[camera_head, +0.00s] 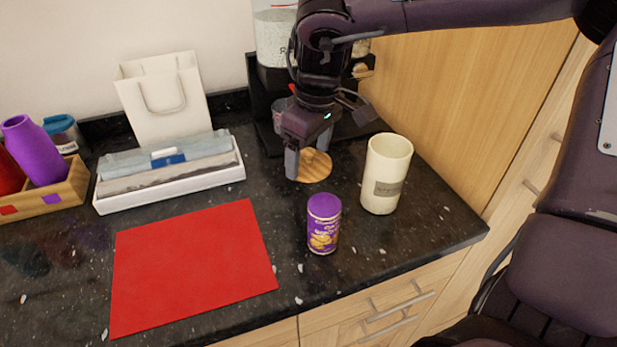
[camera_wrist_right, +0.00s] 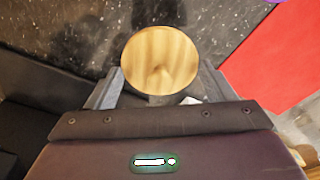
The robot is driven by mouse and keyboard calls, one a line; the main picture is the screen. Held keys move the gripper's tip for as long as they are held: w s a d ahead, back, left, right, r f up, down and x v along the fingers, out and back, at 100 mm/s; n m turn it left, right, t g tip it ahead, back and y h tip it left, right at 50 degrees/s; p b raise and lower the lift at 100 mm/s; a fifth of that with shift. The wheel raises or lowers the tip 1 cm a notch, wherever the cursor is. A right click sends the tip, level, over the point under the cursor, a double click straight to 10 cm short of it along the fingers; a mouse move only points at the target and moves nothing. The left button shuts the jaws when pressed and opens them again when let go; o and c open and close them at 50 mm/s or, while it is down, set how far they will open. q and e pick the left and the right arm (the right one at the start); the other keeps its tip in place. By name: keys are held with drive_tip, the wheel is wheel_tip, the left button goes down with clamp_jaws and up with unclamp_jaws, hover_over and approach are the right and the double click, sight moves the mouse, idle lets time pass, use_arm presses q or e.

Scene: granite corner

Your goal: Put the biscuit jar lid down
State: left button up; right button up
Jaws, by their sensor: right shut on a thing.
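The biscuit jar lid (camera_head: 316,166) is a round, light wooden disc. It also shows in the right wrist view (camera_wrist_right: 159,58), between the fingers. My right gripper (camera_head: 308,165) is shut on the lid, over the back right of the dark counter; whether the lid touches the counter cannot be told. The cream biscuit jar (camera_head: 386,174) stands upright and open-topped to the right of the lid, with a grey label on its front. My left gripper is not in view.
A purple-lidded tub (camera_head: 323,224) stands in front of my right gripper. A red mat (camera_head: 195,265) lies to the left. A white tray of cloths (camera_head: 170,176), a white bag (camera_head: 163,98) and a wooden box (camera_head: 45,190) stand further left. A black shelf (camera_head: 262,105) stands behind.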

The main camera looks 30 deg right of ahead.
sight(307, 191)
wheel_tip(307, 191, down, 2)
wheel_tip(307, 191, down, 4)
drive_tip(key=shift+f, duration=0.2)
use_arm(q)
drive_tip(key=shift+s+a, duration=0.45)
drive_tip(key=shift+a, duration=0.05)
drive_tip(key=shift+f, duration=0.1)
use_arm(e)
drive_tip(key=shift+f, duration=0.1)
drive_tip(key=o, duration=1)
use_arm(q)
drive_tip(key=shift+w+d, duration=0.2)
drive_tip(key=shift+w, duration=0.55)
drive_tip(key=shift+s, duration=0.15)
